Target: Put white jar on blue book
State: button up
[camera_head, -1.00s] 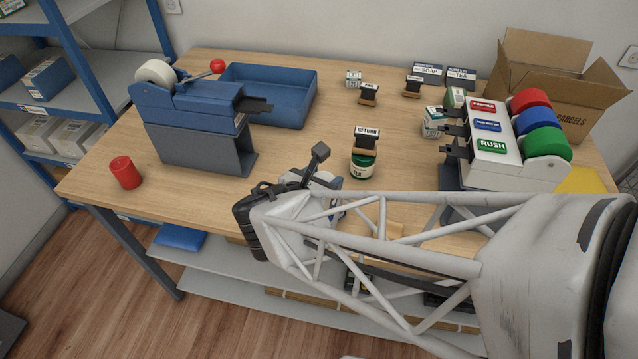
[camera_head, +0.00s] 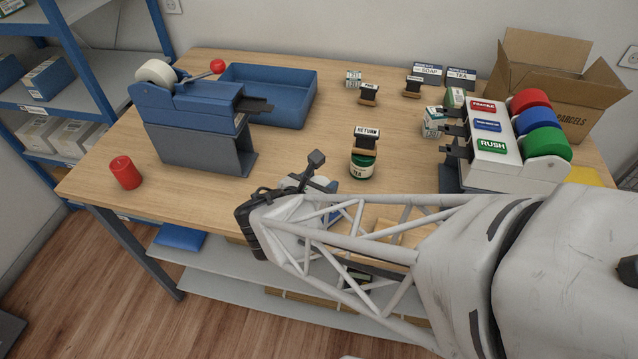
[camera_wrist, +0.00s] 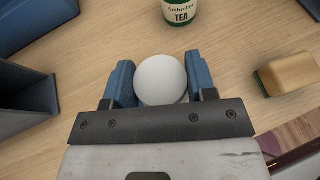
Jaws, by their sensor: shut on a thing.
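The white jar (camera_wrist: 160,79) shows as a round white top between the blue fingers of my gripper (camera_wrist: 161,86) in the wrist view. The fingers are shut on it, one on each side. Its lower part is hidden, so I cannot tell whether it touches the table. In the head view my arm's end is over the front of the table, and my own links hide most of the jar and fingers. A flat blue thing (camera_head: 180,237) lies on the lower shelf at the left; I cannot tell whether it is the blue book.
A blue tape dispenser (camera_head: 195,130) and blue tray (camera_head: 285,110) are at left, a red cylinder (camera_head: 125,172) front left. A tape rack (camera_head: 500,150) stands at right.

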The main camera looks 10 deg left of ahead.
jog(key=shift+f, duration=0.15)
jog(key=o, duration=1)
jog(key=shift+c, duration=0.2)
jog(key=shift+v, duration=0.95)
jog(key=v, duration=1)
jog(key=shift+r, duration=0.2)
